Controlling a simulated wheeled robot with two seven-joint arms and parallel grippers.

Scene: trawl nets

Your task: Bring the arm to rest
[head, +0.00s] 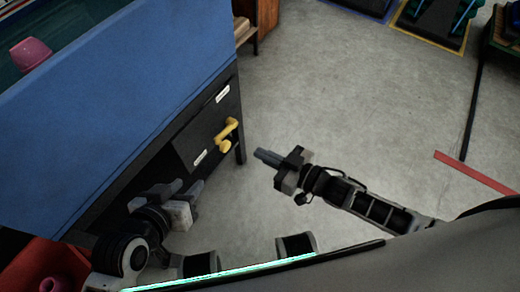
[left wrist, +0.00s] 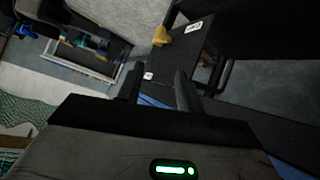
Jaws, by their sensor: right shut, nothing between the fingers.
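My right gripper (head: 266,156) is shut and empty. It is held out over the bare floor, to the right of the dark cabinet, with its fingers pointing left in the head view. My right arm stretches back from it to the lower right. My left gripper (head: 184,188) is low in front of the cabinet, its fingers a little apart with nothing seen between them. In the left wrist view its two fingers (left wrist: 160,90) also stand apart and empty, with the cabinet front beyond them.
The dark cabinet (head: 175,165) under the blue top (head: 120,100) has a yellow handle (head: 227,134). It stands close to my left gripper. A pink cup (head: 30,54) is at upper left, a red bin (head: 30,268) at lower left. Grey floor (head: 350,100) lies open to the right.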

